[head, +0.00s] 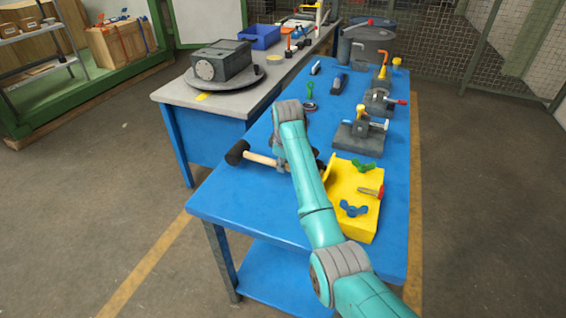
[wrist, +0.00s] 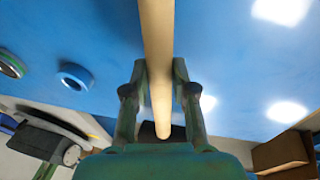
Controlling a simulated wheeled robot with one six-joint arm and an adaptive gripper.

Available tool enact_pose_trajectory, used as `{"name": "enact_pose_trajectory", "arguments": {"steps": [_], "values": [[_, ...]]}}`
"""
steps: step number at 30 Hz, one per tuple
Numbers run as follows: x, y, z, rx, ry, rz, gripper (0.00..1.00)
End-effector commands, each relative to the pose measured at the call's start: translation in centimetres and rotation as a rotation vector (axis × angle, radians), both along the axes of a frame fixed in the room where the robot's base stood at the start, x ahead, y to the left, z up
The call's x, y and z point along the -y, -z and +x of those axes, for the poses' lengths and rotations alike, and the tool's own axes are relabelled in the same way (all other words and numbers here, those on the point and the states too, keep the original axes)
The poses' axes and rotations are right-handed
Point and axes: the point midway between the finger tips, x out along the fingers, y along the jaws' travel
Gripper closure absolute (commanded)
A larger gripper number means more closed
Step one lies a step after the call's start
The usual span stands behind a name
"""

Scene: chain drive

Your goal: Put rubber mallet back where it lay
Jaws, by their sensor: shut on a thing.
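The rubber mallet has a black head (head: 237,152) and a pale wooden handle (head: 260,158). In the head view it lies across the near part of the blue table, its head pointing left. My gripper (head: 283,164) is partly hidden behind my arm in that view. In the wrist view my gripper (wrist: 159,78) is shut on the wooden handle (wrist: 157,35), with one finger on each side. I cannot tell whether the mallet touches the tabletop.
Clamp fixtures (head: 358,140) line the table's right side. The blue tabletop (head: 238,197) is clear at the near left. A grey bench (head: 180,95) with a dark gearbox (head: 222,62) adjoins behind.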

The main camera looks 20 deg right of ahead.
Motion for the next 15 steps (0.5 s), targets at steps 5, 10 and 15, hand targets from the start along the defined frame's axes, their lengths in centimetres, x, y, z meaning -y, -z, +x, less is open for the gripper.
{"name": "enact_pose_trajectory", "arguments": {"steps": [5, 10, 15], "values": [[-0.01, 0.36, 0.03, 0.001, 0.0, 0.0, 1.0], [-0.01, 0.76, 0.03, 0.001, 0.0, 0.0, 1.0], [0.01, 0.98, -0.06, -0.002, 0.0, 0.0, 0.52]]}}
